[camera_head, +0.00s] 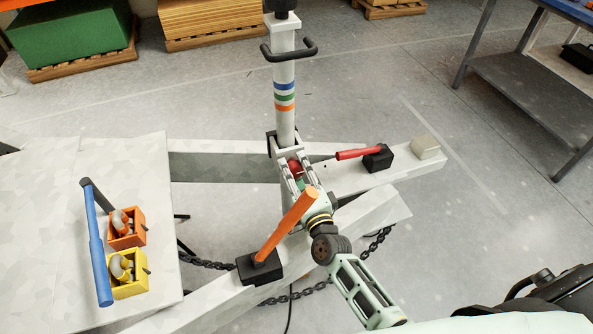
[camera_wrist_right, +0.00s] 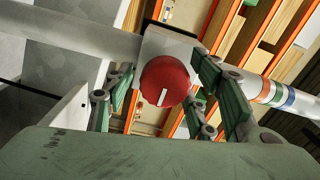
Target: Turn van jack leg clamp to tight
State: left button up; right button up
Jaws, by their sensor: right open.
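The jack leg (camera_head: 285,100) is a white upright tube with blue, green and orange bands, standing at the tongue of the caravan chassis. Its clamp knob (camera_head: 295,167) is red and partly hidden by my right gripper in the head view. In the right wrist view the knob (camera_wrist_right: 164,80) is round, with a short white mark slanting slightly on its face. It is mounted on a pale block. My right gripper (camera_head: 289,152) is open, its green-padded fingers on either side of the knob. I cannot tell whether they touch it. My left gripper is not in view.
A black block with an orange handle (camera_head: 287,225) stands close beside my right arm. A red handle (camera_head: 358,154) is on the right beam. A chain (camera_head: 295,296) hangs below. Orange and yellow boxes (camera_head: 127,228) and a blue bar (camera_head: 99,260) are at left.

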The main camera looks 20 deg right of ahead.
jog(key=s, duration=1.2)
jog(key=shift+d, duration=0.25)
jog(key=shift+f, duration=0.1)
